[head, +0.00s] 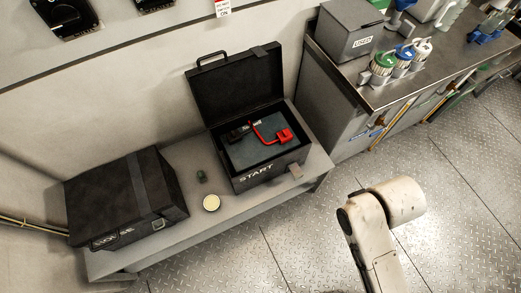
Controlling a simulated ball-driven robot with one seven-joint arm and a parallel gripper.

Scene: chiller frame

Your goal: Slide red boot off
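A red piece (285,137), which looks like the red boot, lies inside the open black case (275,168) marked START. A thin red strip or lead runs from it to the left and up toward a small black part (238,132) in the case. The piece is small, and I cannot tell what the boot sits on. The case lid (237,85) stands open at the back. My white arm shows at the lower right, apart from the case. My gripper is not in view.
The case stands on a grey bench (240,205). A closed black case (125,198), a small dark green object (201,176) and a pale round disc (211,203) are to its left. A metal counter (400,90) with a grey bin (348,30) and bottles (384,62) is at right. Open floor lies in front.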

